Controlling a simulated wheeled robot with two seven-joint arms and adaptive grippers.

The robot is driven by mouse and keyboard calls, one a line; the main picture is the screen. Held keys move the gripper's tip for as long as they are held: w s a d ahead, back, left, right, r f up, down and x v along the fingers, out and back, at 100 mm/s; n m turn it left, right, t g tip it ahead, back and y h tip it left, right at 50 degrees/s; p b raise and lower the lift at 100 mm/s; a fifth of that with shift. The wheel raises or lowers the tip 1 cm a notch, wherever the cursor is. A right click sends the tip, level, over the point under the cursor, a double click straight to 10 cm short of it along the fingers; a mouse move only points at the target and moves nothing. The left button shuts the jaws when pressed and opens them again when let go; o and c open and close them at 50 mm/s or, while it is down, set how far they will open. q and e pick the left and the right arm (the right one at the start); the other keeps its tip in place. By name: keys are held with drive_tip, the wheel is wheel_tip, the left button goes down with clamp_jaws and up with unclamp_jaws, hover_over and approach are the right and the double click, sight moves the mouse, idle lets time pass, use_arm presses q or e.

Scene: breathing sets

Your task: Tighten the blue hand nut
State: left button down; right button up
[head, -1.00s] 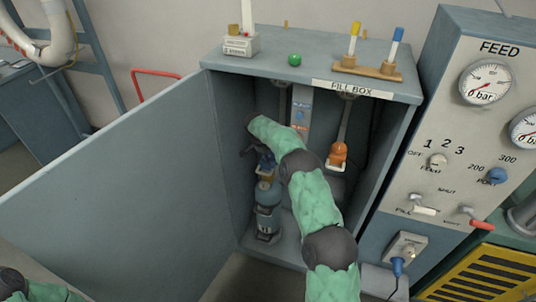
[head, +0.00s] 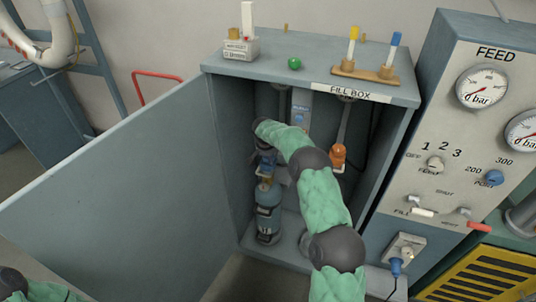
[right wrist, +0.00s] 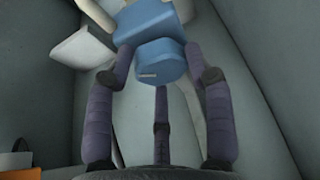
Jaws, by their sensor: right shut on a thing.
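The blue hand nut (right wrist: 162,62) shows in the right wrist view as a round blue knob in front of a blue block (right wrist: 148,32). My right gripper (right wrist: 160,75) has dark purple fingers on both sides of the knob and a third finger below it, and is shut on it. In the head view my right gripper (head: 266,163) is inside the fill box (head: 365,87), just above a blue-grey cylinder (head: 268,218). My arm partly hides that spot, so the nut is hard to make out there. My left gripper is outside the view.
The box's open door (head: 120,200) spreads out on the left. An orange fitting (head: 338,155) hangs inside the box on the right. A green ball (head: 294,63) and a pen rack (head: 364,70) sit on top. The FEED panel (head: 455,130) stands on the right.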

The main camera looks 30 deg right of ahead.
drive_tip(key=shift+w+d+r+n, duration=0.25)
drive_tip(key=shift+r+n, duration=0.2)
drive_tip(key=shift+n, duration=0.15)
drive_tip(key=shift+t, duration=0.3)
drive_tip(key=o, duration=1)
drive_tip(key=shift+c, duration=0.2)
drive_tip(key=shift+o, duration=0.8)
drive_tip(key=shift+w, duration=0.1)
drive_tip(key=shift+f, duration=0.2)
drive_tip(key=shift+a, duration=0.1)
drive_tip(key=v, duration=1.2)
drive_tip(key=shift+o, duration=0.2)
